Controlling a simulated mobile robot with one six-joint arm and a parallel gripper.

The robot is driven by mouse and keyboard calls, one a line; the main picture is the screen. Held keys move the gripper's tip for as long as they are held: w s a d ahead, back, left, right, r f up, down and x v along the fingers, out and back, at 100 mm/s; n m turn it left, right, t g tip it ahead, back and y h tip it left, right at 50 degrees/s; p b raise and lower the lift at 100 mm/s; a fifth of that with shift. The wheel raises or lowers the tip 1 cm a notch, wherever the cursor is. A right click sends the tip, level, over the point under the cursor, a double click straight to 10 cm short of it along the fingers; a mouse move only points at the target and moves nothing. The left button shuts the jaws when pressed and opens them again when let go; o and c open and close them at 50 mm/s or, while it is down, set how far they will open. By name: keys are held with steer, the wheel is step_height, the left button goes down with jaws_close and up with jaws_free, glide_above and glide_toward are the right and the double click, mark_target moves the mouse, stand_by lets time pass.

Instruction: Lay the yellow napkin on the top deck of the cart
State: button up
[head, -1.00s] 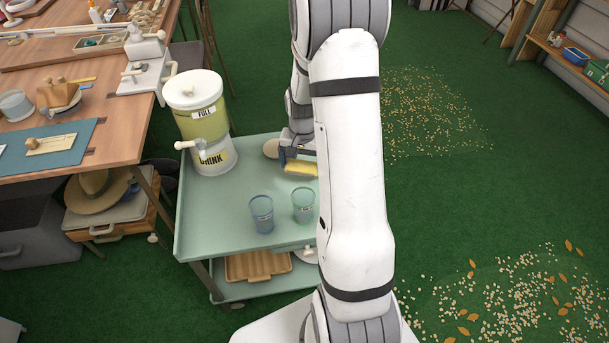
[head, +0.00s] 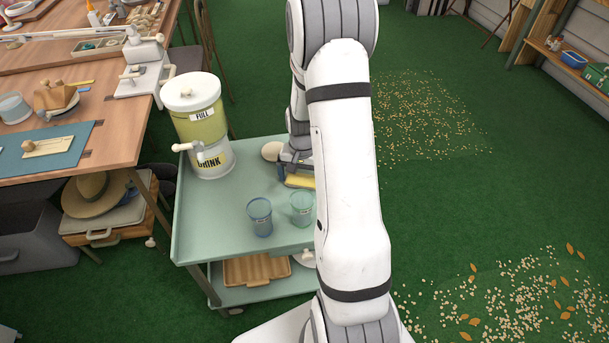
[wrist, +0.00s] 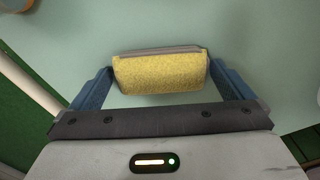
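The yellow napkin (wrist: 160,75) is a small folded bundle with a grey band along its far edge. My arm hides the right side of the deck and part of my gripper (head: 297,172).
A drink dispenser (head: 203,130) stands at the deck's far left corner. A blue cup (head: 260,216) and a green cup (head: 301,209) stand nearer the front. A pale round thing (head: 271,151) lies beside my gripper. The deck's left middle is clear. A workbench (head: 120,130) is at left.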

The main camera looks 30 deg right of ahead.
mark_target(302, 178)
step_height(302, 178, up, 12)
steer(key=p, duration=0.3)
steer(key=s+a+r+n, duration=0.3)
steer(key=s+a+r, duration=0.3)
steer(key=s, duration=0.3)
steer(key=s+a+r+n+t, duration=0.1)
steer(key=s+a+r+n, duration=0.3)
steer(key=s, duration=0.6)
steer(key=a+r, duration=0.2)
steer(key=a, duration=0.1)
steer(key=shift+a+r+n+t, duration=0.3)
steer(key=shift+a+r, duration=0.05)
